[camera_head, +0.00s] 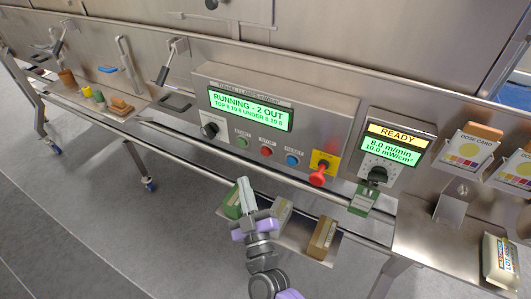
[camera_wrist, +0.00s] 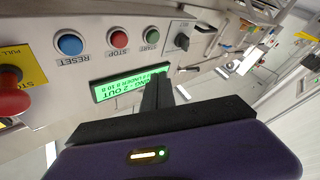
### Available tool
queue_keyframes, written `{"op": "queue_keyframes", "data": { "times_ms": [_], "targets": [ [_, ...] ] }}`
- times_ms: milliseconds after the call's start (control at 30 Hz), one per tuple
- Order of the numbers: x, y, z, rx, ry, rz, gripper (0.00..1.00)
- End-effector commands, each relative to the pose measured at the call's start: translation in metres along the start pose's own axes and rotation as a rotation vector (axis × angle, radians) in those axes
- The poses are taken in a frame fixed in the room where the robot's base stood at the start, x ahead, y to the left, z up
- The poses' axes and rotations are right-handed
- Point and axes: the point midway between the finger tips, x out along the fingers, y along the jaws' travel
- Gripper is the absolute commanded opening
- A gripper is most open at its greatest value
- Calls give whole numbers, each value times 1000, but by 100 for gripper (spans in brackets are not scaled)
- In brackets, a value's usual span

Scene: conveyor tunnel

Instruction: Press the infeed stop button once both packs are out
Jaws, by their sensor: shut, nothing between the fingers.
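The control panel (camera_head: 335,112) has a lit green display (camera_head: 250,109) reading "RUNNING - 2 OUT". Below it are a green START button (camera_head: 243,142), a red STOP button (camera_head: 266,151) and a blue RESET button (camera_head: 292,160). In the wrist view the STOP button (camera_wrist: 118,38) appears upside down between RESET (camera_wrist: 70,43) and START (camera_wrist: 152,33). My gripper (camera_head: 243,184) is shut and empty, below the button row in the head view and apart from it. Its dark fingers (camera_wrist: 158,92) overlap the display (camera_wrist: 110,88) in the wrist view. I cannot tell which boxes are the task's packs.
A red mushroom knob (camera_head: 318,176) on a yellow plate sits right of RESET. A black rotary knob (camera_head: 210,130) is left of START. Boxes, one green (camera_head: 232,205) and one brown (camera_head: 322,238), stand beneath around my arm. A READY unit (camera_head: 396,148) is at right.

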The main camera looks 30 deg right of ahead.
Motion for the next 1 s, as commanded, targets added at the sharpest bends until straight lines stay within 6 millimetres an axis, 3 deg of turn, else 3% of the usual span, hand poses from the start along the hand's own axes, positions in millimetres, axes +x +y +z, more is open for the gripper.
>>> {"op": "queue_keyframes", "data": {
  "times_ms": [367,1000],
  "targets": [
    [5,4,6,2,1,2,0],
    [56,41,42,2,2,2,0]
  ]
}}
